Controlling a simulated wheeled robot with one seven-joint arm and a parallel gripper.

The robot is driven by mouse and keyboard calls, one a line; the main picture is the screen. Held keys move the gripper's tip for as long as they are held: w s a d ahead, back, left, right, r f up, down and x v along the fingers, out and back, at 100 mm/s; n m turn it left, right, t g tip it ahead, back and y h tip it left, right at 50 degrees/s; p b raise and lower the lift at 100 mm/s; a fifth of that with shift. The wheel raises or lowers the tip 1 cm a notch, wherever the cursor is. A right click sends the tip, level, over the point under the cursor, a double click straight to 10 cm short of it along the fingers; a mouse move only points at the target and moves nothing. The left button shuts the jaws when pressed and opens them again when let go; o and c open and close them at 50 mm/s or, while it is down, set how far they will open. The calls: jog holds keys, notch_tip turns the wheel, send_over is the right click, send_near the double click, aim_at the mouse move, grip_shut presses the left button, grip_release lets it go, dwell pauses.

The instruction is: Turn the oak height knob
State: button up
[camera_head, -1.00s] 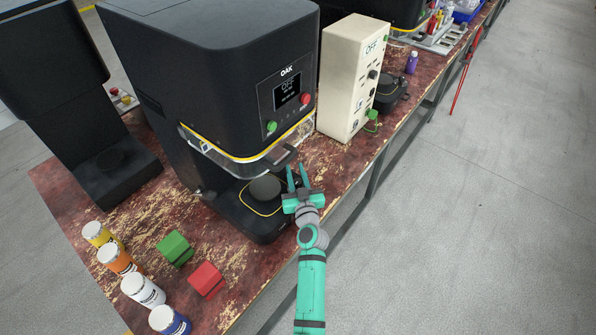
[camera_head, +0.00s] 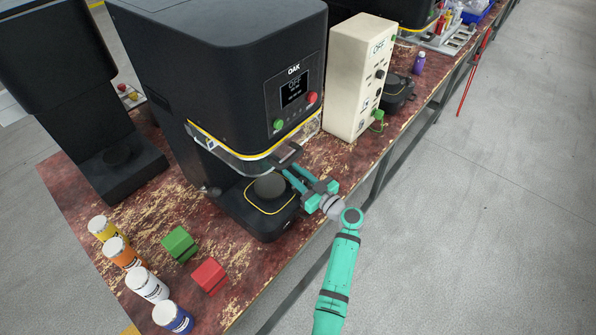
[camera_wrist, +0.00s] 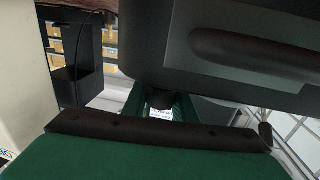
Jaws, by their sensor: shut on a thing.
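The oak machine (camera_head: 225,75) is a tall black unit with an OAK label, a screen reading OFF, and a green and a red button. My gripper (camera_head: 287,174) reaches in from the right, under the machine's front handle (camera_head: 287,155) and beside the round dark plate (camera_head: 269,187). In the wrist view, my green fingers (camera_wrist: 160,105) are shut on a small dark piece, which I take for the oak height knob (camera_wrist: 160,98). It lies just below the machine's dark body. In the head view the fingers and handle hide the knob.
A cream control box (camera_head: 355,78) reading OFF stands right of the machine. A green block (camera_head: 180,244), a red block (camera_head: 209,277) and several paint cans (camera_head: 147,285) stand at the front left of the worn table (camera_head: 130,218). Open floor lies to the right.

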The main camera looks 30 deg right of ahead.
jog(key=shift+a+n+g+y, duration=0.1)
jog(key=shift+n+g+y, duration=0.2)
jog(key=shift+n+y, duration=0.45)
jog(key=shift+s+y, duration=0.1)
jog(key=shift+y, duration=0.25)
jog(key=o, duration=1)
jog(key=shift+f, duration=0.1)
jog(key=shift+o, duration=0.2)
jog(key=shift+a, duration=0.1)
